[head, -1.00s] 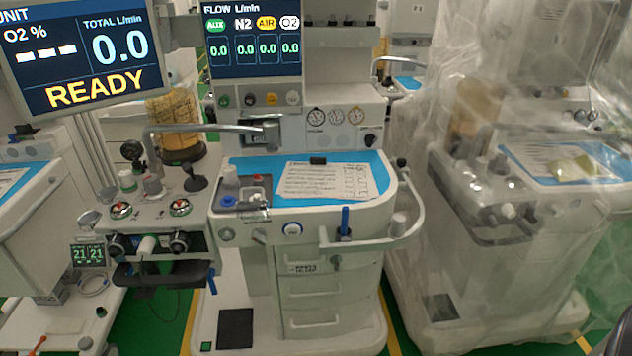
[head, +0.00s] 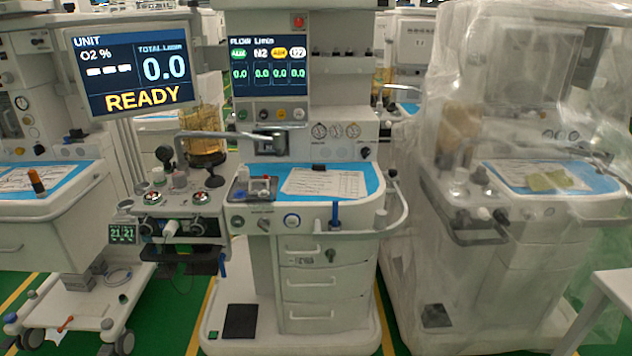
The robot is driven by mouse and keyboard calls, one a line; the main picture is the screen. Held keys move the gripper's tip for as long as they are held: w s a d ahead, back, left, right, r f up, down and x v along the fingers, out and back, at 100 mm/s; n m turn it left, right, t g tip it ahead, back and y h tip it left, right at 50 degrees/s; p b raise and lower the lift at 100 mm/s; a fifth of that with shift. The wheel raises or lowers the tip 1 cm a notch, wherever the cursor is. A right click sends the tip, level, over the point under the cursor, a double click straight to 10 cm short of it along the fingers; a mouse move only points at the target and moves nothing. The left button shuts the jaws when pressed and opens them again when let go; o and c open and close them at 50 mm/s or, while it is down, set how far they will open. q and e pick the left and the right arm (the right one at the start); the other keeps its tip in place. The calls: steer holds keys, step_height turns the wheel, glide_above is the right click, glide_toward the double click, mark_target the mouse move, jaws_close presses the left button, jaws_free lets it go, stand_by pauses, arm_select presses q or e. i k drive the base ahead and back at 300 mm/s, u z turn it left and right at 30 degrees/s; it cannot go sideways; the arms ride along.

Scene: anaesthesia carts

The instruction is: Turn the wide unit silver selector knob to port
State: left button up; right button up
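The anaesthesia unit (head: 315,255) stands in the middle, facing me, with drawers and a blue-lined worktop. A grey knob (head: 180,180) also stands on the side block at left, so I cannot tell for certain which is the selector. Any pointer or port marking is too small to read. Neither of my grippers is in view.
A plastic-draped cart (head: 510,200) stands close on the right. Another cart (head: 50,215) is at the left, and a white table (head: 612,285) is at the lower right. A curved rail (head: 404,212) sticks out at the unit's right. Green floor shows between the carts.

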mark_target(263, 223)
steer(key=z, duration=0.2)
steer(key=k, duration=0.35)
steer(key=u, duration=1.95)
steer(key=i, duration=1.05)
steer(key=z, duration=0.8)
steer(key=i, duration=0.55)
steer(key=z, duration=0.5)
